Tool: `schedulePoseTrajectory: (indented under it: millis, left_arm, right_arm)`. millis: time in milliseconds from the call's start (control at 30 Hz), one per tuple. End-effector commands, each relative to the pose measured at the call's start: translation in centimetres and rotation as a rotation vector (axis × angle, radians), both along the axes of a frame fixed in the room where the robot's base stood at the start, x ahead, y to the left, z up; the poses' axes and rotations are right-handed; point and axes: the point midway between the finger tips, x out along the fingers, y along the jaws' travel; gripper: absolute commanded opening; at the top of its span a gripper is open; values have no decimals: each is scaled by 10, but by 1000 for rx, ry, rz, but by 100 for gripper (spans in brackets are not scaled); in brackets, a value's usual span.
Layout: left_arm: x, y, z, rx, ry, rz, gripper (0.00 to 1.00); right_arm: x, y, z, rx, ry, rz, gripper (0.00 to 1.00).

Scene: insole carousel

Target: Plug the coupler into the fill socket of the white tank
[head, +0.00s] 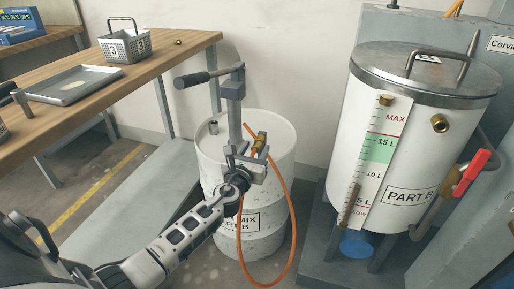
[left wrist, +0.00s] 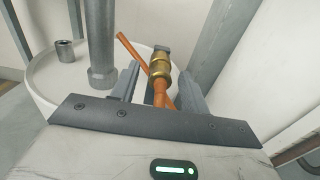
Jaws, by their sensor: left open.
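The brass coupler (head: 258,144) stands roughly upright at the drum pump, with the orange hose (head: 291,225) looping down from it. My left gripper (head: 252,161) is at the coupler, jaws open. In the left wrist view the coupler (left wrist: 160,66) and the hose end below it show between the two open fingers (left wrist: 159,72); I cannot tell whether either finger touches it. The white tank (head: 338,130), marked PART B, stands at the right. Its brass fill socket (head: 440,123) sits on the upper right of its wall, apart from the coupler. My right gripper is not in view.
A white drum (head: 279,135) with a hand pump (head: 234,100) stands behind my left gripper. The tank has a red-handled valve (head: 472,172) and a level gauge (head: 378,150). A wooden bench (head: 170,50) with a tray (head: 80,84) and basket (head: 125,45) is at the left.

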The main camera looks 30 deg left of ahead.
Motion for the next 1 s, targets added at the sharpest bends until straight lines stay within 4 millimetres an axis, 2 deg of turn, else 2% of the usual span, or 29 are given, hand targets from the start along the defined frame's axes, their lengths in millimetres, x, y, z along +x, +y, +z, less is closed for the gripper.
schedulePoseTrajectory:
  millis: [500, 667, 1000]
  left_arm:
    - [0, 0, 0, 0, 0, 0, 45]
    - [0, -1, 0, 0, 0, 0, 1]
    - [-6, -2, 1, 0, -1, -1, 0]
  right_arm:
    - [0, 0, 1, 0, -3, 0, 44]
    - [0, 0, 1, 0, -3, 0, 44]
    - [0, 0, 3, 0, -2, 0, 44]
